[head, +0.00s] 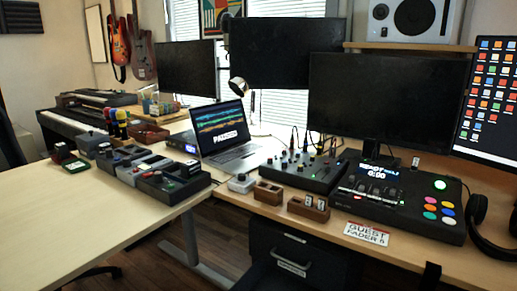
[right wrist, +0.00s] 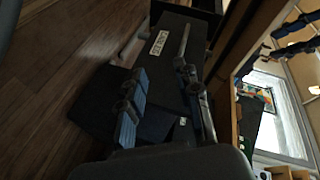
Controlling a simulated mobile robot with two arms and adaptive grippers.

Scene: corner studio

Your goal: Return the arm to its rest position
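My right gripper (right wrist: 163,82) shows in the right wrist view. Its two fingers, with bluish pads, stand apart with nothing between them. Behind it are the wooden floor and a dark drawer cabinet (right wrist: 178,70) with a pale label, so it appears to be low, beside the desk. In the head view I cannot make out either gripper for sure. My left gripper is in no view.
The right desk (head: 400,262) holds a mixer (head: 302,170), a pad controller (head: 400,205), a laptop (head: 222,135), small wooden boxes (head: 308,208) and headphones (head: 492,225). The left table (head: 60,210) has clear space in front. The dark cabinet (head: 300,262) stands under the right desk.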

